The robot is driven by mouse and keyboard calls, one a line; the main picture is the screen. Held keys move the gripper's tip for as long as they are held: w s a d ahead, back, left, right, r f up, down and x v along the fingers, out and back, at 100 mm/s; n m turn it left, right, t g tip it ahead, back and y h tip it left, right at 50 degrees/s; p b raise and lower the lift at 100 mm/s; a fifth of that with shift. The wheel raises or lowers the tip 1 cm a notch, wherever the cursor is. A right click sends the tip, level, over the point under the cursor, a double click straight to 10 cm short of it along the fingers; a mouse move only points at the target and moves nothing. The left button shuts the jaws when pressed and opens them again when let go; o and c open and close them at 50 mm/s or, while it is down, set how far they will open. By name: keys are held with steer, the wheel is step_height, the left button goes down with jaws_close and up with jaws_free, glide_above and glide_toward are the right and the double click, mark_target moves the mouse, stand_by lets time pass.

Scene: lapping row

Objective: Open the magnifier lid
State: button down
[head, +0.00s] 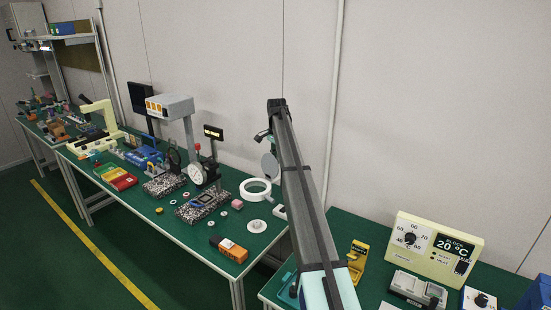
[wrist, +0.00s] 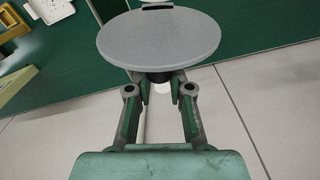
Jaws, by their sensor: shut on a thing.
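The magnifier (head: 246,194) is a white ring on the green bench, left of my arm in the head view. Its lid (head: 269,160), a round grey disc, stands raised and steeply tilted behind the ring's right side. My gripper (head: 262,138) is beside the lid's upper edge. In the wrist view the lid (wrist: 158,40) fills the upper middle, with a dark tab (wrist: 160,76) at its near edge. My gripper (wrist: 160,90) is shut on this tab, its fingers on either side. My arm hides part of the area right of the magnifier.
A dial gauge stand (head: 198,174) and granite plates stand left of the magnifier. A yellow holder (head: 357,258) and a cream temperature block (head: 434,245) stand on the right bench. The wall is behind.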

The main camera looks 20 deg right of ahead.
steer(key=shift+d+f, duration=0.1)
steer(key=shift+f, duration=0.05)
steer(key=c, duration=1)
jaws_free()
steer(key=shift+w+f, duration=0.1)
steer(key=shift+r, duration=0.2)
step_height(320, 180, up, 12)
steer(key=shift+f, duration=0.1)
